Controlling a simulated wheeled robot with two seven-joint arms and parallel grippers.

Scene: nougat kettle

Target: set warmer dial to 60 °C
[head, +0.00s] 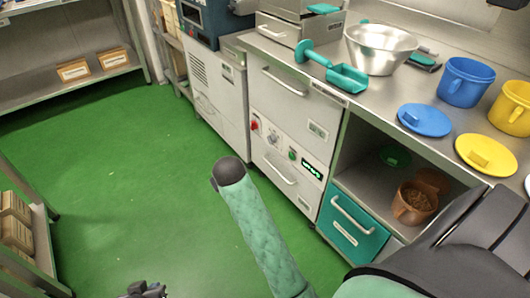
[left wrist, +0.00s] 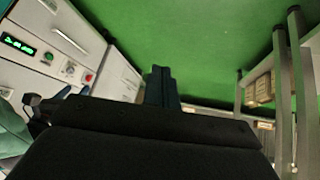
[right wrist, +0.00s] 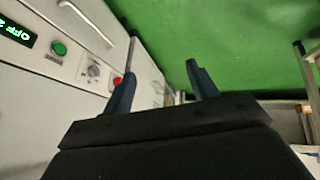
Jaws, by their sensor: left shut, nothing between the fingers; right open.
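The warmer's dial (head: 273,139) is a small round knob on the white cabinet front (head: 292,112), between a red button (head: 254,125) and a green button (head: 292,155). A lit green display (head: 312,169) sits beside them. The dial also shows in the left wrist view (left wrist: 70,68) and the right wrist view (right wrist: 94,71); its setting is too small to read. My left gripper (head: 145,290) is shut and empty at the bottom edge, well away from the dial; its fingers show in the left wrist view (left wrist: 160,85). My right gripper (right wrist: 162,68) is open and empty, apart from the panel.
Drawer handles (head: 280,172) stick out above and below the panel. A steel bowl (head: 380,48), teal scoop (head: 347,78) and blue jug (head: 466,80) stand on the counter. A shelf (head: 32,225) stands at left. The green floor (head: 120,150) is clear.

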